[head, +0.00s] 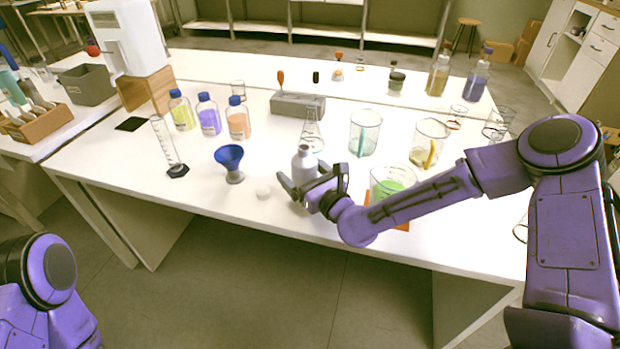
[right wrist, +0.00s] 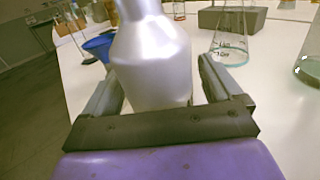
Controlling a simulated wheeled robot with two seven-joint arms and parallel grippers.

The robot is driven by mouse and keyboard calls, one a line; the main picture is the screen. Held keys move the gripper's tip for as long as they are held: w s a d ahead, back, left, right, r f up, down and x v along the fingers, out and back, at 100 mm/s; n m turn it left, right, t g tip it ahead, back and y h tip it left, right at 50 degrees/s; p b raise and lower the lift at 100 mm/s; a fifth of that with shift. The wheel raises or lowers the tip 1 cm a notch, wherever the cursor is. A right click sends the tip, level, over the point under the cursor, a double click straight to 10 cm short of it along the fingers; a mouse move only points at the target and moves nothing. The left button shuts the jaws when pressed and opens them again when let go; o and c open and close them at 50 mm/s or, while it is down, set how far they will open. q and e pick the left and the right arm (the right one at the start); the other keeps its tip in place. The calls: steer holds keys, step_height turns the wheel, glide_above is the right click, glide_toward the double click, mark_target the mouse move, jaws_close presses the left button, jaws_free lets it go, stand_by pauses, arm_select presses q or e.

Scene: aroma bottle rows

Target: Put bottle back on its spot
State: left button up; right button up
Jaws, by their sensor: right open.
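A silver-grey bottle (head: 304,163) with a narrow neck stands upright on the white table (head: 225,205). It also fills the middle of the right wrist view (right wrist: 152,65), where its top is cut off. My right gripper (head: 304,178) is open, with one finger on each side of the bottle's lower body. In the right wrist view, gaps show between the fingers (right wrist: 158,85) and the bottle. The bottle's base is partly hidden by the gripper. My left gripper is out of view; only part of my left arm shows at the lower left.
Beakers (head: 365,133) stand to the right. Blue-capped bottles (head: 209,117) and a black square (head: 131,124) are at the left.

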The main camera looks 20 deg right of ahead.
steer(key=v, duration=1.2)
steer(key=shift+r, duration=0.1)
